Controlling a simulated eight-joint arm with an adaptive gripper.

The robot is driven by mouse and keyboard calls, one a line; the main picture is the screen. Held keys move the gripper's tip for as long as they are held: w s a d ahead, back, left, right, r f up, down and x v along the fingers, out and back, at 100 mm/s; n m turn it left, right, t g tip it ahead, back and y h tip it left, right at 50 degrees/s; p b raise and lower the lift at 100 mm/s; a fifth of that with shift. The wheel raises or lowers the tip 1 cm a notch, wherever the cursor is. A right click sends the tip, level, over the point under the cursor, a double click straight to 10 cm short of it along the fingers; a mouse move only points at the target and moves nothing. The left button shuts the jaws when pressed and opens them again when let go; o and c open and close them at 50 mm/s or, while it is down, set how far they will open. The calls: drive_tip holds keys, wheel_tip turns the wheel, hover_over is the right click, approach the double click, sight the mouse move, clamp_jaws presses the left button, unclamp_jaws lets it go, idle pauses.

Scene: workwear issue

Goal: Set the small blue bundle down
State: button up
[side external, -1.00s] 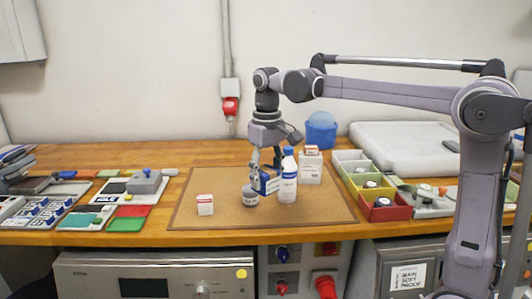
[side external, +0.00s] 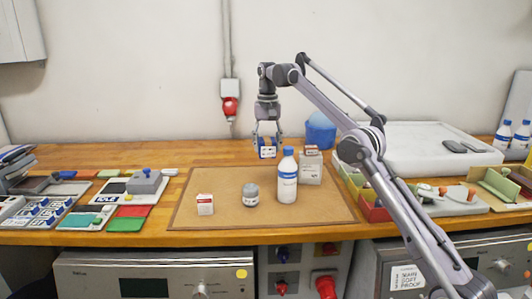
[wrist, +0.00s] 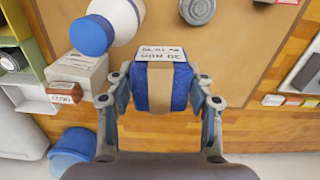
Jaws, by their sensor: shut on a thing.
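The small blue bundle (side external: 267,152) has a white printed label and a tan band, which shows clearly in the wrist view (wrist: 160,90). My gripper (side external: 267,142) is shut on it, with one finger on each side, also in the wrist view (wrist: 162,98). The bundle is held up, in front of the rear part of the bench in the side view. In the wrist view its label faces the brown mat (wrist: 235,60). The exact height above the bench is hard to tell.
On the mat (side external: 225,215) stand a white bottle with blue cap (side external: 287,180), a grey jar (side external: 250,195) and a small red-white box (side external: 205,205). A white carton (side external: 311,170) and blue tub (side external: 320,132) stand right of the gripper. The mat's left rear is clear.

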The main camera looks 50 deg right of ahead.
sight(271, 149)
drive_tip(key=shift+w+d+f+m, duration=0.1)
drive_tip(key=shift+d+f+m, duration=0.15)
drive_tip(key=shift+d, duration=0.3)
drive_tip(key=shift+w+d+f+m, duration=0.15)
drive_tip(key=shift+d+f, duration=0.2)
drive_tip(key=shift+d, duration=0.2)
drive_tip(key=shift+s+a+f, duration=0.1)
drive_tip(key=shift+s+f, duration=0.05)
drive_tip(key=shift+f, duration=6.3)
drive_tip(key=o, duration=1.2)
drive_tip(key=shift+f, duration=0.15)
wheel_tip(271, 149, up, 12)
drive_tip(key=shift+f, duration=0.15)
drive_tip(key=shift+o, duration=0.3)
drive_tip(key=shift+r, duration=0.35)
